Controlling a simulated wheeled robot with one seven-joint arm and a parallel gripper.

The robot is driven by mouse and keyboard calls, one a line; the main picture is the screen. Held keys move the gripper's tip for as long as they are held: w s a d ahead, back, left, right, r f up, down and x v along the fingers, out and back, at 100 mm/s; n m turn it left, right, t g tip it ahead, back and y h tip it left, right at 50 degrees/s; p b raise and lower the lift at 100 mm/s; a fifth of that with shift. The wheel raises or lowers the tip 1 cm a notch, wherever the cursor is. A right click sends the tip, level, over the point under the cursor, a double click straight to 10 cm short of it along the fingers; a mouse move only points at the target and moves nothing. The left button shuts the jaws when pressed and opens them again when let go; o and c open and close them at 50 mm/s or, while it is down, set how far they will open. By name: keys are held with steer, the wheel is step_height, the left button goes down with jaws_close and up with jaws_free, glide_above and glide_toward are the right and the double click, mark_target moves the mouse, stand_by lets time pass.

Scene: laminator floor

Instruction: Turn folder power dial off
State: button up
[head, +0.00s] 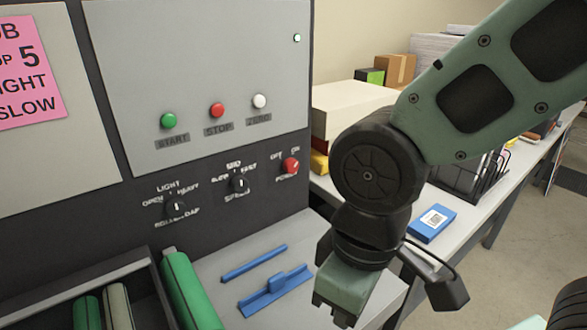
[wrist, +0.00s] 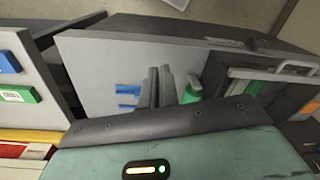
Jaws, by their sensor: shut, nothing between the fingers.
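The red power dial (head: 290,165) sits on the dark strip of the machine's front panel, at its right end, under OFF and ON labels. Its pointer looks turned toward the ON side, though it is small. My gripper (head: 336,318) hangs below and to the right of the dial, pointing down over the grey shelf, apart from the dial. In the wrist view my gripper's fingers (wrist: 159,72) are together and empty. The dial cannot be made out in the wrist view.
A speed dial (head: 239,184) and a light/heavy dial (head: 176,207) are left of the power dial. Green (head: 168,120), red (head: 217,110) and white (head: 260,101) buttons sit above. Blue parts (head: 275,291) lie on the shelf. A side table (head: 455,222) holds boxes.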

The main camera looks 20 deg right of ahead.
steer(key=o, duration=0.5)
steer(key=shift+w+f, duration=0.1)
steer(key=shift+w, duration=0.05)
steer(key=o, duration=0.6)
steer(key=w+f+t, duration=0.1)
steer(key=w, duration=0.2)
steer(key=w+a+f+m+t+y, duration=0.1)
steer(key=w, duration=0.3)
steer(key=w+f+t+y, duration=0.1)
steer(key=w, duration=0.2)
steer(key=shift+w+a+f+p, duration=0.15)
steer(key=shift+a+f+p, duration=0.15)
steer(key=shift+f, duration=0.1)
steer(key=m+t+y+b, duration=0.1)
steer(key=t+y+b, duration=0.35)
steer(key=t, duration=0.95)
glide_toward(294, 168)
steer(key=shift+h, duration=0.75)
steer(key=p+x, duration=0.1)
steer(key=x, duration=0.1)
steer(key=p+x, duration=0.1)
steer(key=x, duration=0.2)
steer(key=a+r+p+x, duration=0.1)
steer(key=p+x, duration=0.1)
steer(key=x, duration=0.1)
steer(key=shift+w+a+f, duration=0.15)
steer(key=shift+w, duration=0.5)
